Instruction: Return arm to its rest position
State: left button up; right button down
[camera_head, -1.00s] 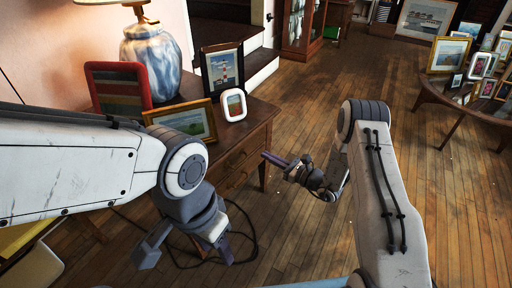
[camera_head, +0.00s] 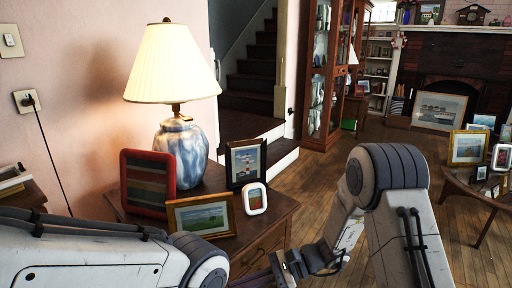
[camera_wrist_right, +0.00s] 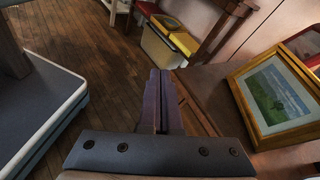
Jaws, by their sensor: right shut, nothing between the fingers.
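My right arm comes in from the lower right of the head view, bent at the elbow. Its gripper (camera_head: 250,277) is low in the picture, in front of the wooden cabinet (camera_head: 262,250). The right wrist view shows the gripper's purple fingers (camera_wrist_right: 160,78) closed together with nothing between them. My left arm shows at the lower left of the head view, but its gripper is below the picture edge and hidden.
The cabinet top holds a blue-and-white lamp (camera_head: 182,150), a red frame (camera_head: 147,182), a gold frame (camera_head: 201,217), a lighthouse picture (camera_head: 246,163) and a small white frame (camera_head: 254,199). A table with frames (camera_head: 470,190) stands at right. Wooden floor (camera_head: 315,190) is open between.

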jog(key=s+d+r+n+g+h, duration=0.1)
jog(key=s+d+r+n+h, duration=0.1)
jog(key=s+n+h, duration=0.55)
jog(key=s+d+r+n+h, duration=0.35)
jog(key=s+n, duration=0.45)
jog(key=s, duration=0.4)
notch_tip(320, 180, up, 33)
jog(key=d+n+t+h+p, duration=0.2)
jog(key=n+t+p, duration=0.1)
jog(key=p, duration=2.9)
jog(key=shift+w+d+r+n+t, duration=0.2)
jog(key=shift+d+n+t, duration=0.1)
jog(key=shift+n, duration=0.35)
